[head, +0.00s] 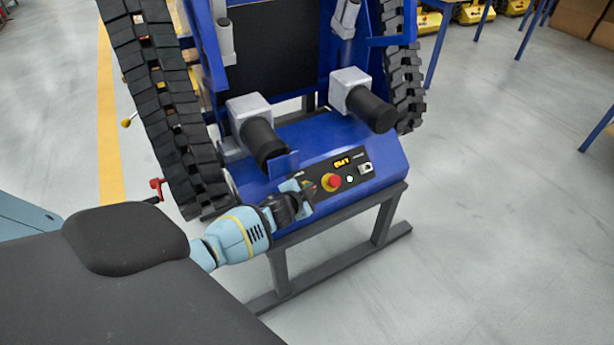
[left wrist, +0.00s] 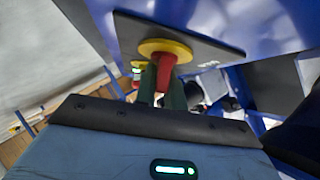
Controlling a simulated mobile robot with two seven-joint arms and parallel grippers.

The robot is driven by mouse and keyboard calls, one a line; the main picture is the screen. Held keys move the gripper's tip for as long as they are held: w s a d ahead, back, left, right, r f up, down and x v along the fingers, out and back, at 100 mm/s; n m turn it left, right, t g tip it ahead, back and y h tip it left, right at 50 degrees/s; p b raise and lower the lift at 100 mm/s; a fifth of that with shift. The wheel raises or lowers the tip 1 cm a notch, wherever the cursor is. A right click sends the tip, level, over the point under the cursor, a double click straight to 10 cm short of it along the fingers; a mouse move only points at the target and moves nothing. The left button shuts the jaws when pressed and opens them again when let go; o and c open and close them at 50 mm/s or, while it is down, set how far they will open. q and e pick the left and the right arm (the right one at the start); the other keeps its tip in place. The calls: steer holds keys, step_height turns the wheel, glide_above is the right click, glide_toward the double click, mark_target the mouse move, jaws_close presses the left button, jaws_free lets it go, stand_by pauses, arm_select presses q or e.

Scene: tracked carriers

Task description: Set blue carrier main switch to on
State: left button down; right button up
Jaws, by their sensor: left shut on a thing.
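The blue carrier (head: 390,170) stands on a dark stand, with a dark control panel (head: 347,190) on its sloping front. My left gripper (head: 306,192) is at the left end of this panel. In the left wrist view the main switch, a red handle on a round yellow plate (left wrist: 180,47), sits between the fingers of my left gripper (left wrist: 163,88), which are shut on it. The gripper hides the switch in the head view, and I cannot read its on or off position. My right gripper is not in view.
A red emergency stop button (head: 331,182) on a yellow base is just right of my gripper, with a small display (head: 342,162) above it. Black cylinders (head: 371,110) and rubber tracks (head: 160,95) rise behind the panel. The floor (head: 500,200) to the right is clear.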

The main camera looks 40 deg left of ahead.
arm_select(q)
steer(key=shift+a+r+m+p, duration=0.15)
steer(key=shift+m+p, duration=0.25)
steer(key=shift+p, duration=0.35)
steer(key=shift+h, duration=0.4)
steer(key=shift+f, duration=0.2)
steer(key=c, duration=1.5)
jaws_free()
steer(key=shift+s+r+p, duration=0.35)
steer(key=shift+s+p, duration=0.05)
steer(key=shift+p, duration=0.15)
steer(key=p+v, duration=0.2)
steer(key=v, duration=0.5)
steer(key=shift+w+r+p, duration=0.1)
steer(key=shift+p, duration=0.3)
